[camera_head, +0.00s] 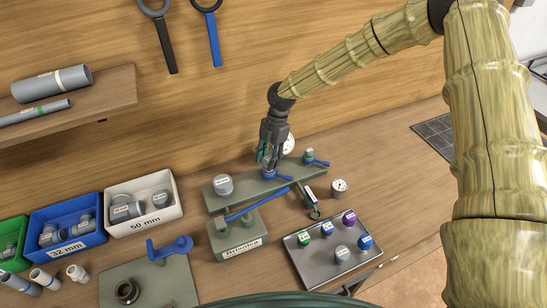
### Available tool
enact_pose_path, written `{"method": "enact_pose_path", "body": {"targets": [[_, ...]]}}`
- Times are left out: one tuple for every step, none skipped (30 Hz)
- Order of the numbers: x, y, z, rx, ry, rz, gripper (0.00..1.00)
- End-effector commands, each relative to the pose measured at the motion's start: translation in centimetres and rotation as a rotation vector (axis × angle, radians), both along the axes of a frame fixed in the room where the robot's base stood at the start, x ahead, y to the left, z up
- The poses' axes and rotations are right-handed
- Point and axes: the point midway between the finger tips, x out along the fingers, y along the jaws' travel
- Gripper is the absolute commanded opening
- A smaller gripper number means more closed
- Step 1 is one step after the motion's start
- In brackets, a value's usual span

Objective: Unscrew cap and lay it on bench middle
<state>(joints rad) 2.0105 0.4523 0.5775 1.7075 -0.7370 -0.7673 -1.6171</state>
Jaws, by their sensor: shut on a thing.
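The green manifold block (245,189) stands on the wooden bench, with a grey labelled cap (223,185) at its left end. My gripper (268,163) is over the middle of the manifold, pointing down. Its fingers are shut on a fitting just above a blue lever (276,177). The fingers hide most of that fitting, so I cannot tell whether it is a cap. A similar grey-topped fitting (309,153) with a blue lever is at the right end.
A metal tray (303,268) with several coloured and grey caps lies in front. A green "Brianica" block (238,240), a gauge (339,187) and bins of fittings, including a white 50 mm bin (146,222), surround the manifold. Bare bench (395,190) shows at right.

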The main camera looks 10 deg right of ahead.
Motion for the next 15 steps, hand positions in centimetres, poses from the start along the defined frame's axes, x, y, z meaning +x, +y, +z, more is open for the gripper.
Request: {"method": "enact_pose_path", "body": {"targets": [[0.12, 0.59, 0.27, 0.008, -0.005, 0.001, 0.09], [0.12, 0.62, 0.26, 0.007, -0.006, 0.001, 0.09], [0.11, 0.65, 0.27, 0.007, -0.006, 0.001, 0.09], [0.11, 0.67, 0.27, 0.007, -0.006, 0.001, 0.09], [0.1, 0.71, 0.27, 0.006, -0.005, 0.002, 0.09], [0.1, 0.75, 0.25, 0.006, -0.005, 0.008, 0.09], [0.11, 0.78, 0.23, 0.006, -0.005, 0.018, 0.09], [0.11, 0.82, 0.21, 0.006, -0.006, 0.033, 0.09], [0.11, 0.86, 0.18, 0.005, -0.005, 0.063, 0.09], [0.09, 0.9, 0.16, 0.005, -0.006, 0.091, 0.09], [0.08, 0.95, 0.14, 0.005, -0.006, 0.121, 0.09], [0.04, 0.98, 0.12, 0.004, -0.005, 0.164, 0.09], [0.04, 1.01, 0.11, 0.003, -0.006, 0.195, 0.09], [0.03, 1.03, 0.11, 0.003, -0.005, 0.226, 0.09], [0.03, 1.06, 0.12, 0.002, -0.006, 0.266, 0.09]]}}
